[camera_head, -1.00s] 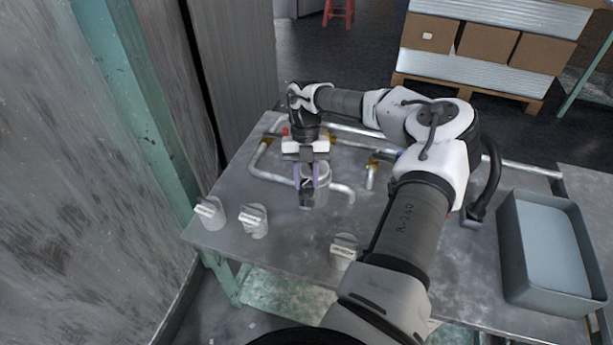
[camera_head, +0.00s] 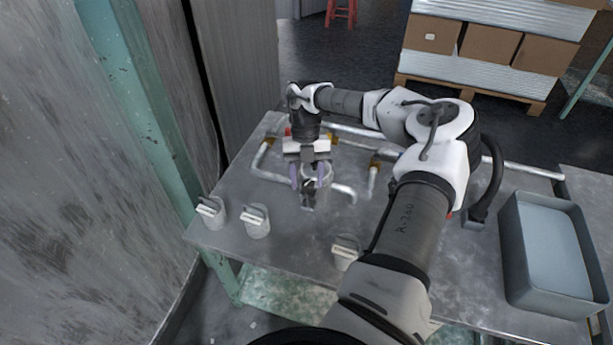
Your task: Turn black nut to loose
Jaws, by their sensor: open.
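A dark nut or fitting (camera_head: 308,193) sits at the front of a grey cylindrical piece (camera_head: 324,172) on the metal table. My gripper (camera_head: 308,185) points down over it, with its two purple fingers spread, one on each side of the dark part. I cannot tell whether the fingers touch it. The gripper and wrist hide part of the cylindrical piece and the tubing behind it.
Silvery tubing (camera_head: 345,189) with brass-coloured joints runs across the table (camera_head: 300,240) around the gripper. Several grey valve-like pieces, one at the left (camera_head: 256,221), stand near the front edge. A grey bin (camera_head: 553,250) stands at the right.

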